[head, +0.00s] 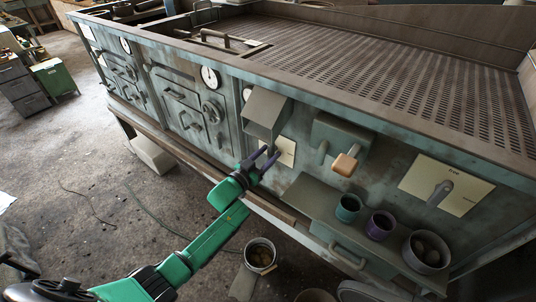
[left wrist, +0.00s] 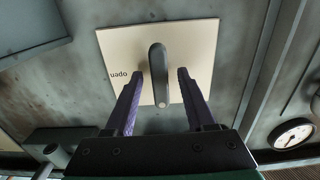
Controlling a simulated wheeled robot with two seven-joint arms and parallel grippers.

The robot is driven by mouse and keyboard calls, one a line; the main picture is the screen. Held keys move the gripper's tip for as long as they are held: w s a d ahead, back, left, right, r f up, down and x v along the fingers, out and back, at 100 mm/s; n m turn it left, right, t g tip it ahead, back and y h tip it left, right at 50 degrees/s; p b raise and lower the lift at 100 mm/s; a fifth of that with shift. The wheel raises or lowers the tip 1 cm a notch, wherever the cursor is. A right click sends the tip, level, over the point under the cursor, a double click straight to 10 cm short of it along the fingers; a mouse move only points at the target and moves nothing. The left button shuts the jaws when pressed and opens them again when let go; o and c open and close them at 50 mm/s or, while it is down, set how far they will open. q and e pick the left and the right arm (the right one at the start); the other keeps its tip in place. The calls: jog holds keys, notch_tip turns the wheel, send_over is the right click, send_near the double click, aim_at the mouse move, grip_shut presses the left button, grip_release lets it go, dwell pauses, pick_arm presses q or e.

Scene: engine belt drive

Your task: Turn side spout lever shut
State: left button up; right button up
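The side spout lever (left wrist: 159,75) is a dark grey handle on a cream plate (left wrist: 200,45) lettered "open", which reads upside down in the left wrist view. In the head view the plate (head: 287,151) shows on the cabinet front, partly behind my left gripper (head: 266,166). In the left wrist view my left gripper (left wrist: 160,74) is open, its purple fingers on either side of the lever with a gap at each side. I cannot tell how deep the lever sits between them. My right gripper is not in view.
A grey box-shaped spout (head: 266,110) juts out just above the left gripper. To the right are an orange-knobbed handle (head: 345,163), a shelf (head: 308,199) with several cups, and another lever plate (head: 470,190). A bucket (head: 260,254) stands on the floor below.

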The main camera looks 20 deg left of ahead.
pick_arm(q)
jog(key=v, duration=1.4)
jog(key=shift+s, duration=0.25)
jog(key=shift+a+f, duration=0.1)
jog(key=shift+f, duration=0.05)
jog(key=s+a+f+n+g+y, duration=0.15)
jog(key=s+f, duration=0.25)
jog(key=f, duration=0.5)
jog(key=s+a+f+g+y, duration=0.2)
jog(key=s+a+f+g, duration=0.1)
jog(key=f, duration=0.6)
jog(key=s+a+f+n+g+y, duration=0.15)
jog(key=s+f, duration=0.25)
jog(key=f, duration=0.5)
jog(key=s+f+g+y, duration=0.1)
jog(key=s+f+g, duration=0.3)
jog(key=s+f, duration=0.4)
jog(key=s+d+f+m+g, duration=0.1)
jog(key=s+f+g, duration=0.4)
jog(key=s, duration=1.3)
notch_tip(320, 180, down, 3)
jog(key=shift+s+d+r+g+y, duration=0.1)
jog(key=shift+s+d+g+y, duration=0.2)
jog(key=shift+y, duration=0.1)
